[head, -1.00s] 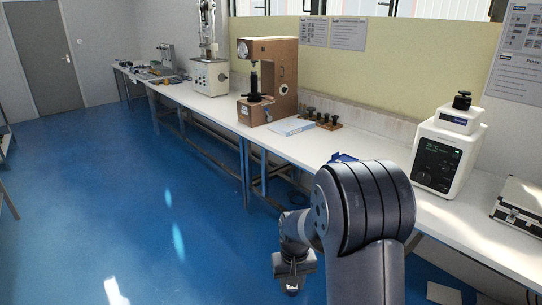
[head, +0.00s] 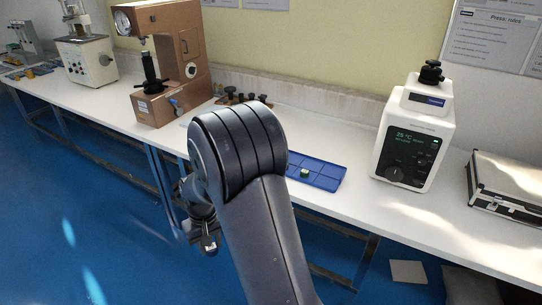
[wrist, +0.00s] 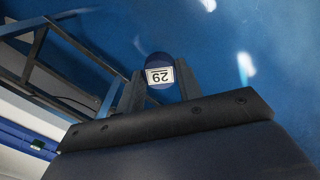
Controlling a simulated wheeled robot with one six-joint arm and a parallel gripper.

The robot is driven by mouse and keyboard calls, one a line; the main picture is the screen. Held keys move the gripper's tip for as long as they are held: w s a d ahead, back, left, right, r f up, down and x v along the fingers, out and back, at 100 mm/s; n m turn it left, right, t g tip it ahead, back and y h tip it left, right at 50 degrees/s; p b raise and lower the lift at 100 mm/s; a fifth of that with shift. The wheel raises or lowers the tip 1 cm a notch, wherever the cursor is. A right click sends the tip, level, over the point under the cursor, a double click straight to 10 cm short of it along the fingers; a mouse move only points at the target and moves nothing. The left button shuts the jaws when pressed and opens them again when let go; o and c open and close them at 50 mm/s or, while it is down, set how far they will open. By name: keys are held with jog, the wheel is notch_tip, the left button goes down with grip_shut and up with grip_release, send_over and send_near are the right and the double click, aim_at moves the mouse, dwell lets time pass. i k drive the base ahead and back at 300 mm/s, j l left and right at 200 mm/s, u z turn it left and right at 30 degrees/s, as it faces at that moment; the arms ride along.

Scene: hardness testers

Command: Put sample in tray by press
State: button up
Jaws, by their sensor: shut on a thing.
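My gripper (head: 209,246) hangs over the floor in front of the bench, left of the blue tray. In the wrist view my gripper (wrist: 159,80) is shut on a round blue sample (wrist: 154,61) with a white number label. The blue tray (head: 328,179) lies on the bench, left of the white press (head: 408,143); my arm covers its left part. A small dark piece with a pale top (head: 305,173) sits in the tray. The tray also shows at the lower left of the wrist view (wrist: 18,134).
A brown hardness tester (head: 187,50) stands further left, with dark parts on a rack (head: 232,98) beside it. A silver case (head: 508,187) is at the right. The bench front edge lies between my gripper and the tray. Bench around the tray is mostly clear.

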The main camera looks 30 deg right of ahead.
aim_at(312, 165)
jog(key=i+z, duration=0.3)
jog(key=i, duration=0.15)
jog(key=i+j+z, duration=0.3)
jog(key=i, duration=0.15)
jog(key=i+l+z, duration=0.1)
jog(key=i+z, duration=0.15)
jog(key=z, duration=0.25)
jog(key=i+z, duration=0.25)
jog(key=z, duration=0.25)
jog(key=i+j+z, duration=0.15)
jog(key=z, duration=0.35)
jog(key=i+j, duration=0.05)
jog(key=i, duration=0.1)
